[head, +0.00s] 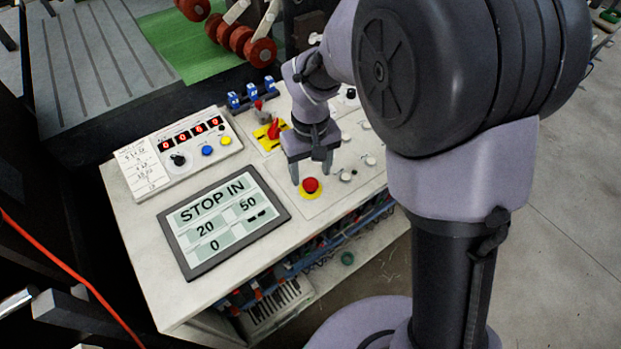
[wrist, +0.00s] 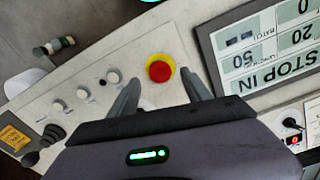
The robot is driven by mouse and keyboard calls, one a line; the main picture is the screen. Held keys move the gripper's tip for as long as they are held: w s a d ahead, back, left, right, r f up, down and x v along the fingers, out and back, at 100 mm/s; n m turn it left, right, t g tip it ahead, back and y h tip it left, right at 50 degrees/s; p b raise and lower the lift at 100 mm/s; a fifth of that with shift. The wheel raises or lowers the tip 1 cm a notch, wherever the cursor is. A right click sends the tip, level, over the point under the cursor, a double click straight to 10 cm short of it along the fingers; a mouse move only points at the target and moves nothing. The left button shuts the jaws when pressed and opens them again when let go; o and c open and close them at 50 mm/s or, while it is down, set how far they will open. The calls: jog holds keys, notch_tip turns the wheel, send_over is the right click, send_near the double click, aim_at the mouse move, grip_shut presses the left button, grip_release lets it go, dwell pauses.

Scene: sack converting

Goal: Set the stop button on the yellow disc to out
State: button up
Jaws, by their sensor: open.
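The red stop button (head: 310,185) sits on its yellow disc (head: 301,193) near the front edge of the control panel, right of the display. In the wrist view the red button (wrist: 160,71) and yellow disc (wrist: 159,56) show whole, ahead of and between my fingers. My gripper (head: 310,180) is open and empty, pointing down at the button; in the wrist view its fingers (wrist: 164,88) stand apart on either side. I cannot tell its exact height above the panel. The display (head: 228,221) reads "STOP IN", with 20, 50 and 0 below.
Small white knobs (head: 345,176) lie close right of the button. A red switch on a yellow plate (head: 266,139) stands behind my gripper. A counter box (head: 181,152) with red digits and coloured buttons is at the left. Bare panel lies around the display.

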aim_at(310, 186)
notch_tip(310, 186, down, 3)
jog(key=shift+r, duration=0.1)
grip_shut()
dwell(1.4)
